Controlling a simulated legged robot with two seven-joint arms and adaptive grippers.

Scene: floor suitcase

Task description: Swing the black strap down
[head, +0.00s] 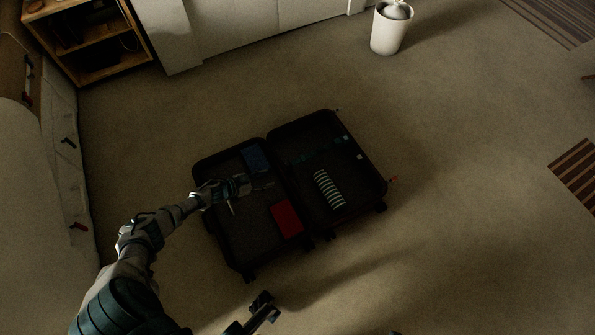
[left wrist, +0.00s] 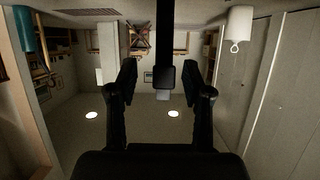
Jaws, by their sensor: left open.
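An open dark suitcase (head: 240,245) lies flat on the carpet. My left gripper (head: 247,184) is over its left half, open, its fingers pointing right. In the left wrist view its two fingers (left wrist: 158,82) stand apart. A dark upright bar (left wrist: 165,35) with a squared lower end (left wrist: 164,75) shows between them; I cannot tell whether this is the black strap. In the head view I cannot pick out the black strap against the dark lining. A dark gripper at the bottom edge, seemingly my right one (head: 264,306), is in front of the suitcase; its opening is unclear.
The left half holds a red item (head: 287,218) and a blue item (head: 256,157). The right half holds a striped roll (head: 328,190) and a dark green band (head: 302,157).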

